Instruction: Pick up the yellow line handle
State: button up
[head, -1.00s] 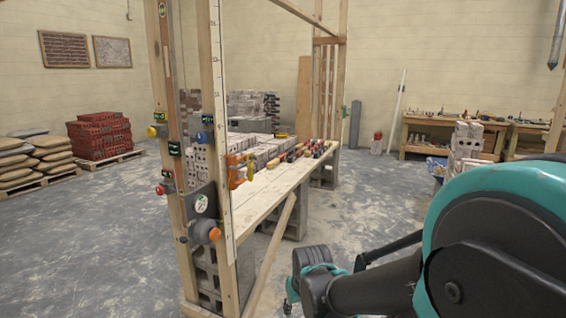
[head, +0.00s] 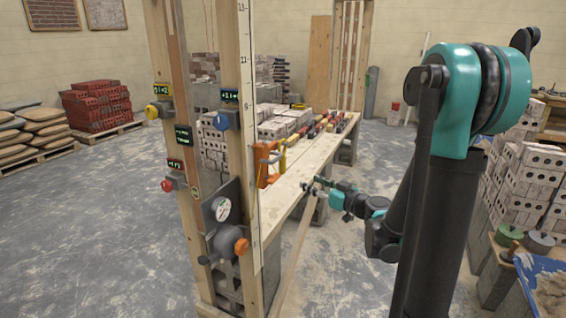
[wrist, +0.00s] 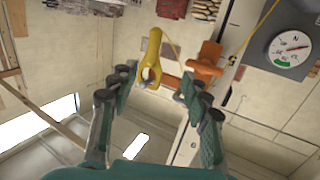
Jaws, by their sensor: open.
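The yellow line handle (wrist: 152,56) shows in the wrist view as a long yellow grip with a ringed lower end. That end shows in the gap between the fingertips of my open, empty gripper (wrist: 156,83); I cannot tell how far beyond them it is. In the head view a yellow piece (head: 282,156), seemingly this handle, stands beside an orange clamp (head: 264,165) at the near end of the plank bench. My gripper (head: 308,187) is there to the lower right of it, apart from it. The orange clamp (wrist: 206,66) is right of the handle in the wrist view.
A wooden post frame (head: 248,130) carries coloured knobs, small displays and a round gauge (head: 222,208). The gauge (wrist: 289,49) is also upper right in the wrist view. A thin yellow line runs near the handle. Brick stacks (head: 532,170) stand right of my arm.

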aim_at(284, 162)
jog(key=shift+t, duration=0.4)
jog(key=shift+r+x, duration=0.25)
jog(key=shift+x, duration=2.75)
jog(key=shift+r+x, duration=0.25)
jog(key=shift+x, duration=2.75)
jog(key=shift+r+x, duration=0.3)
jog(key=shift+x, duration=2.75)
jog(key=shift+w+d, duration=0.1)
jog(key=shift+d, duration=0.15)
grip_shut()
